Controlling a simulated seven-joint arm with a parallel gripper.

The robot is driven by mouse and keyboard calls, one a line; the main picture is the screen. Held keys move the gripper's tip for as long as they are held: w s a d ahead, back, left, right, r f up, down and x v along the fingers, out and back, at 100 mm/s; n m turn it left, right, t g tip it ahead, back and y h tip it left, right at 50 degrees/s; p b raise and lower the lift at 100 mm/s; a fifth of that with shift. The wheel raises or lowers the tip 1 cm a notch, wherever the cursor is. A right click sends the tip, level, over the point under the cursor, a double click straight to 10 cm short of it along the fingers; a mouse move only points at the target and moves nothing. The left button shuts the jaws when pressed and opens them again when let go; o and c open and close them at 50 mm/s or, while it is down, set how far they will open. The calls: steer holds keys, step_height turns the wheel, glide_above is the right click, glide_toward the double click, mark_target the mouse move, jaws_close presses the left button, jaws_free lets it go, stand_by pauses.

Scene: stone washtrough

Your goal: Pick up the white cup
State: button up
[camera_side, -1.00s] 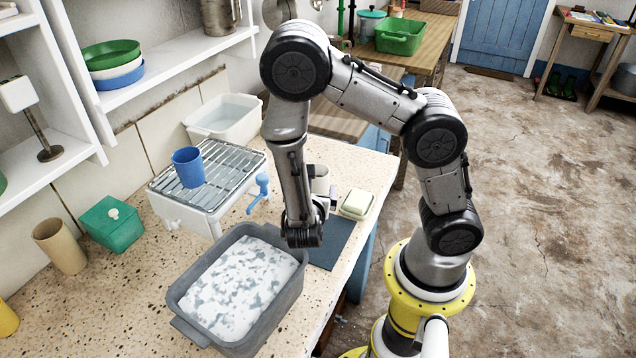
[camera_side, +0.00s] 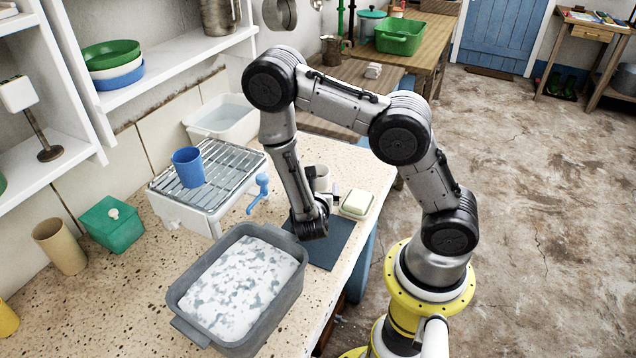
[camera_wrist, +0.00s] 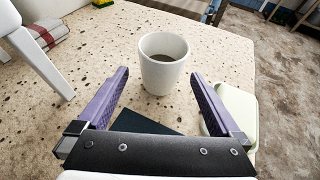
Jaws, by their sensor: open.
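The white cup (camera_wrist: 163,72) stands upright on the speckled stone counter in the wrist view, with something dark inside it. It lies between and just beyond the fingertips of my gripper (camera_wrist: 163,76), which is open with a purple-lined finger on each side and nothing held. In the side view the cup (camera_side: 321,178) is partly hidden behind my wrist. My gripper in that view (camera_side: 328,194) is low over the counter beside the cup, its fingers mostly hidden.
A pale green soap dish (camera_side: 356,205) sits close to the right finger. A dark mat (camera_side: 335,250) lies under my wrist. A grey basin of suds (camera_side: 185,300) stands in front. A rack with a blue cup (camera_side: 188,168) is to the left.

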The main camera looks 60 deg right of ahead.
mark_target(317, 186)
steer(key=shift+x, duration=2.25)
steer(key=c, duration=1.6)
